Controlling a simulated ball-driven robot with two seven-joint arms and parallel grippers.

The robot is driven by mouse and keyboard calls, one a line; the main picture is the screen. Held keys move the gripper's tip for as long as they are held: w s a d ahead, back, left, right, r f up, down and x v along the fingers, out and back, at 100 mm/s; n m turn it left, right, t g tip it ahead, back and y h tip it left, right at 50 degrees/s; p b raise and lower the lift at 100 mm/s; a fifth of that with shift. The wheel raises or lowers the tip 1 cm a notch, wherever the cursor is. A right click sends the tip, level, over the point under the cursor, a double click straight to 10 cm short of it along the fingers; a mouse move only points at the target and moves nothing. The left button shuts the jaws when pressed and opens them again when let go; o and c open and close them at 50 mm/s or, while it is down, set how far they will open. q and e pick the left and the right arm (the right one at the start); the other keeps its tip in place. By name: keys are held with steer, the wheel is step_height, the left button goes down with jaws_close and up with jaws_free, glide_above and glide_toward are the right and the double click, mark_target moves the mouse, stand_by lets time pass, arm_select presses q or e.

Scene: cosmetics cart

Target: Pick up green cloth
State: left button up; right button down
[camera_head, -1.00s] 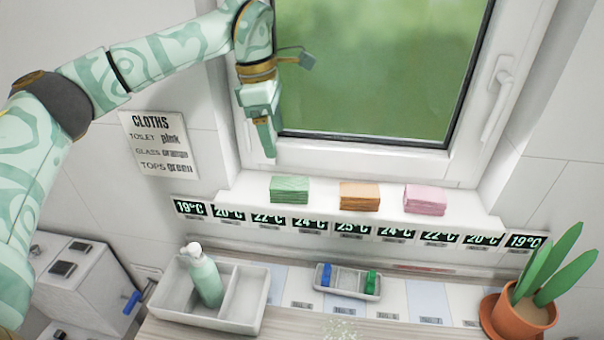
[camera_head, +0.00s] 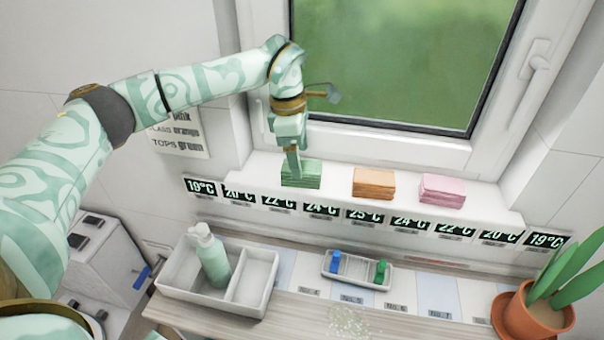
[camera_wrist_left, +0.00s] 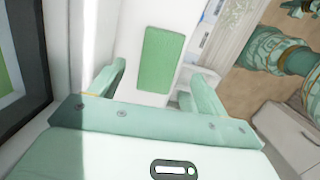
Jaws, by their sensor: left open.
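The green cloth (camera_head: 302,173) is a folded stack at the left end of the white window sill. My left gripper (camera_head: 293,172) points down over it, with its fingertips in front of the cloth's left part in the head view. In the left wrist view, the green cloth (camera_wrist_left: 161,58) shows as an upright rectangle in the gap between the two spread fingers of my left gripper (camera_wrist_left: 160,75). The gripper is open with nothing held. I cannot tell whether a fingertip touches the cloth. My right gripper is not in view.
An orange cloth (camera_head: 374,183) and a pink cloth (camera_head: 442,190) lie to the right on the sill. The window frame (camera_head: 400,143) rises behind. Below are a white divided tray (camera_head: 246,310) with a pump bottle (camera_head: 212,258), a small tray (camera_head: 357,281) and a potted plant (camera_head: 535,318).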

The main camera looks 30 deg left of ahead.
mark_target(302, 166)
arm_select(q)
steer(key=shift+w+d+f, duration=0.1)
steer(key=shift+d+f, duration=0.05)
steer(key=shift+f, duration=1)
steer(key=shift+d+f, duration=0.15)
steer(key=shift+f, duration=0.95)
steer(key=shift+f, duration=0.25)
steer(key=c, duration=1.1)
